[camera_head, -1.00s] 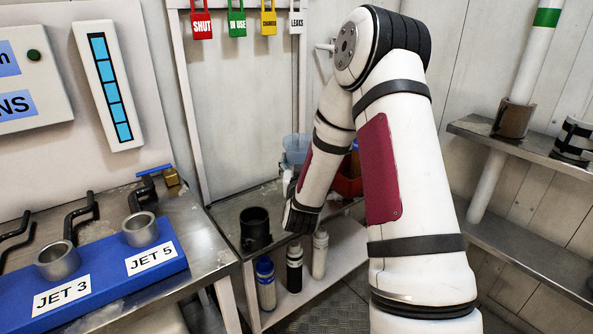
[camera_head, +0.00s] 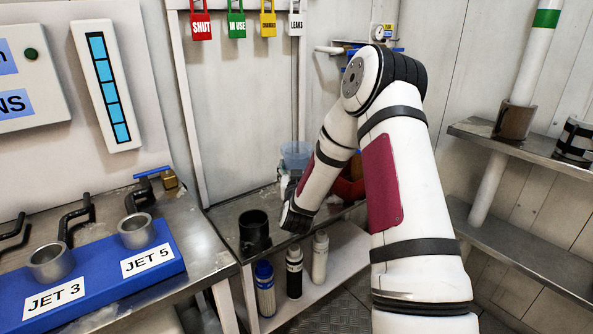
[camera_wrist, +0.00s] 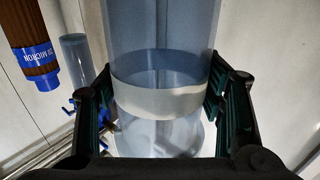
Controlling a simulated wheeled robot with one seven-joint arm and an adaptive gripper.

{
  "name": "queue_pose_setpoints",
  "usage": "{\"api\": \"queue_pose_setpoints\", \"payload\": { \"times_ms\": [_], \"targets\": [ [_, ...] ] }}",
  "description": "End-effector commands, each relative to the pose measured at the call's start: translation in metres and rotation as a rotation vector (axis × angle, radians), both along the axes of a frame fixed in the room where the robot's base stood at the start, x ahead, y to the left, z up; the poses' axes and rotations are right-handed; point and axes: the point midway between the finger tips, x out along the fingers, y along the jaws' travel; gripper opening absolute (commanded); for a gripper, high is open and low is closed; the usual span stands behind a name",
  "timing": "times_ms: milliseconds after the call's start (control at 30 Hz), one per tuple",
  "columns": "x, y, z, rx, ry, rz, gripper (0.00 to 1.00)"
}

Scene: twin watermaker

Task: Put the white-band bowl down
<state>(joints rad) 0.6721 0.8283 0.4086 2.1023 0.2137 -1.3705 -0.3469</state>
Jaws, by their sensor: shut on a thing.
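The white-band bowl is a clear, blue-tinted cylinder with a pale white band (camera_wrist: 165,100) around it. It fills the middle of the wrist view and runs out of the top edge. My gripper (camera_wrist: 162,108) is shut on it, with a dark green-and-black finger on each side at about the band's height. I cannot tell whether its lower end touches a surface. In the head view my arm hides my gripper, and I cannot tell whether the pale blue clear container (camera_head: 296,154) behind my arm is this bowl.
A black cup (camera_head: 254,231) stands on the metal bench, with several bottles (camera_head: 294,273) on the shelf below. A blue JET rack (camera_head: 95,275) is at left. In the wrist view, a brown MICRON cartridge (camera_wrist: 36,45) and another clear cylinder (camera_wrist: 77,60) are at left.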

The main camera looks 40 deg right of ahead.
Motion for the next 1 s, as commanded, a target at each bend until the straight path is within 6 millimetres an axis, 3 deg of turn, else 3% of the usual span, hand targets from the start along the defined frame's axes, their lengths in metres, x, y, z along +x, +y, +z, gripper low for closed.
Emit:
{"api": "queue_pose_setpoints", "payload": {
  "times_ms": [100, 133, 200, 667, 1000],
  "targets": [
    [0.000, 0.000, -0.003, -0.001, -0.002, 0.000, 0.21],
    [0.000, 0.000, -0.004, 0.001, 0.001, 0.000, 0.64],
    [0.000, 0.000, -0.003, 0.001, 0.001, 0.000, 0.80],
    [-0.001, 0.000, 0.002, 0.001, 0.001, -0.001, 0.82],
    [-0.054, 0.038, 0.001, 0.000, 0.004, 0.004, 0.82]
  ]
}}
